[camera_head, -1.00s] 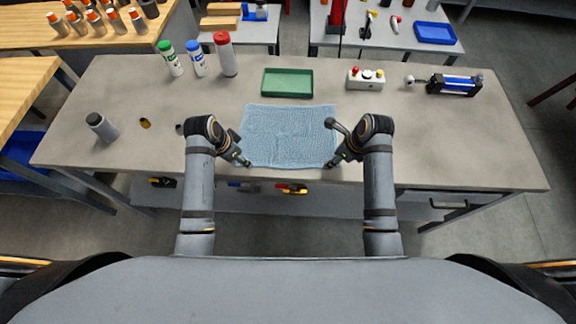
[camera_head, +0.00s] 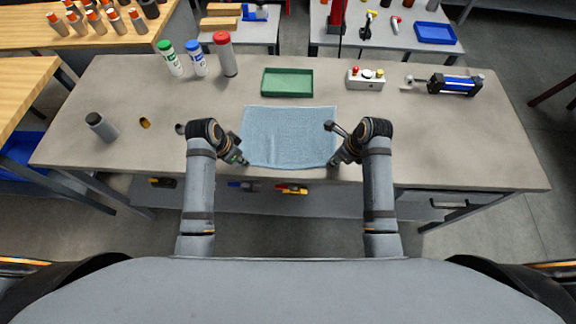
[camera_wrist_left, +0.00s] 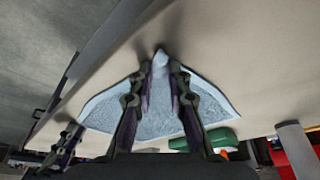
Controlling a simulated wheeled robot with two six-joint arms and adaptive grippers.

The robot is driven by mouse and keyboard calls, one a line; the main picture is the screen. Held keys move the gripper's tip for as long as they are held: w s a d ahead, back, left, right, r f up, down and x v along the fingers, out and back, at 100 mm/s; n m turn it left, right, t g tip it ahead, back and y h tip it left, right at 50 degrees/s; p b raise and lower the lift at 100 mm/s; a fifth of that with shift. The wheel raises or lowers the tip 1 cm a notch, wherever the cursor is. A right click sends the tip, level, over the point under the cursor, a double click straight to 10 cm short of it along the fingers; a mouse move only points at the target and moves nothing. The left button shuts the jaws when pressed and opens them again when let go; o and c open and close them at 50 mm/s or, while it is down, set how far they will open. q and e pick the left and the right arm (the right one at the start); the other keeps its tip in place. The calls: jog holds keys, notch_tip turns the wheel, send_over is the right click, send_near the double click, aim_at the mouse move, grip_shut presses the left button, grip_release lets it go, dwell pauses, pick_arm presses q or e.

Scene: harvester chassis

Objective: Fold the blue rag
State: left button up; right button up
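The light blue rag (camera_head: 290,135) lies spread out near the front edge of the grey table, in the head view. My left gripper (camera_head: 244,163) is at its near left corner, and my right gripper (camera_head: 334,164) is at its near right corner. In the left wrist view the rag (camera_wrist_left: 157,118) spreads beneath the fingers, and its corner points up between the fingertips of my left gripper (camera_wrist_left: 160,66). A gap shows between those fingertips. The right fingertips are too small to tell whether they are open or shut.
A green tray (camera_head: 287,83) stands just behind the rag. A white button box (camera_head: 366,79) and a blue cylinder (camera_head: 455,84) are at the back right. Several bottles (camera_head: 197,59) stand at the back left, and a grey bottle (camera_head: 101,127) at the left. The table's right side is clear.

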pick_arm(q)
jog(key=shift+s+f, duration=0.1)
jog(key=shift+f, duration=0.05)
grip_shut()
pick_arm(e)
jog(key=shift+f, duration=0.15)
grip_shut()
